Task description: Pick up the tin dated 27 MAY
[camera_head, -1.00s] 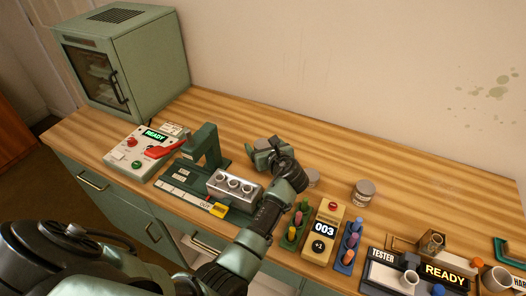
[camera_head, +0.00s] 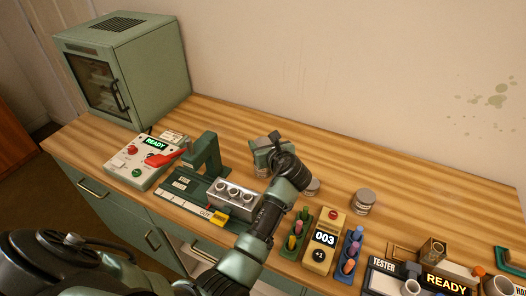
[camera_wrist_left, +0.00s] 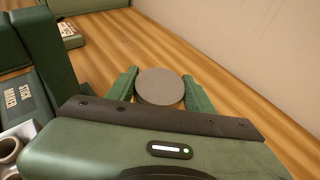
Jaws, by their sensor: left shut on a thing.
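My left gripper (camera_head: 264,154) is shut on a round tin with a plain grey lid. The lid of the held tin (camera_wrist_left: 160,86) shows between the two green fingers in the left wrist view. In the head view the gripper mostly hides this tin, and I cannot read its date. I cannot tell whether it is clear of the table. Two more tins stand to the right: one (camera_head: 312,187) partly behind my forearm, and one (camera_head: 363,201) in the open with a label too small to read. My right gripper is not in view.
A green press (camera_head: 205,152) with a metal mould block (camera_head: 233,195) stands left of my gripper. A control box (camera_head: 140,160) reading READY and a green oven (camera_head: 122,70) are farther left. A 003 counter (camera_head: 325,240) and crayon racks stand at front right. The wooden table behind is clear.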

